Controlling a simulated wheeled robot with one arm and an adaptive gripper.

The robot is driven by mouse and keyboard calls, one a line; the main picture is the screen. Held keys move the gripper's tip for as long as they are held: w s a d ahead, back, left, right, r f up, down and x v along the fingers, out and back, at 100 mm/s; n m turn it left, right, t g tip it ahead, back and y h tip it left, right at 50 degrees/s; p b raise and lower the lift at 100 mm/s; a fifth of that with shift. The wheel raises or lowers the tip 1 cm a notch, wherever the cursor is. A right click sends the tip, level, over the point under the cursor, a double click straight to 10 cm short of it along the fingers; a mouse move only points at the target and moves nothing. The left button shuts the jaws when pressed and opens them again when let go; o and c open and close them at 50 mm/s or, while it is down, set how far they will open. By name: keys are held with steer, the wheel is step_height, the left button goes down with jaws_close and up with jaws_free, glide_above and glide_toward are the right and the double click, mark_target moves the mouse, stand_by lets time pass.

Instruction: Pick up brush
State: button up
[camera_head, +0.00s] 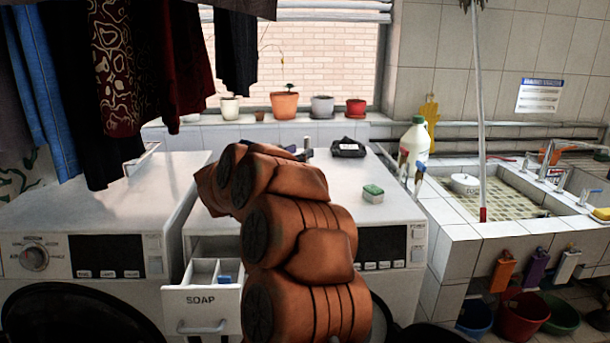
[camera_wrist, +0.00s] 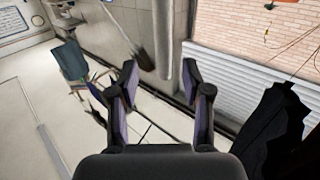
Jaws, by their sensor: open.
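My gripper (camera_wrist: 159,60) is open in the wrist view, with nothing between its two fingers. In the head view my arm hides most of it above the washing machine tops. I cannot tell for sure which thing is the brush. In the wrist view a long-handled, broom-like thing with a dark head (camera_wrist: 146,58) leans by the wall, beyond the fingers and apart from them. In the head view a pole with a red end (camera_head: 482,160) stands upright by the sink, bristle-like strands at its top. Anything behind my arm is hidden.
The tiled sink (camera_head: 470,245) is right. Clothes hang upper left. Potted plants line the windowsill.

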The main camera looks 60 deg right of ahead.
mark_target(307, 148)
steer(key=d, duration=0.5)
steer(key=shift+p, duration=0.35)
steer(key=shift+w+f, duration=0.1)
jaws_close()
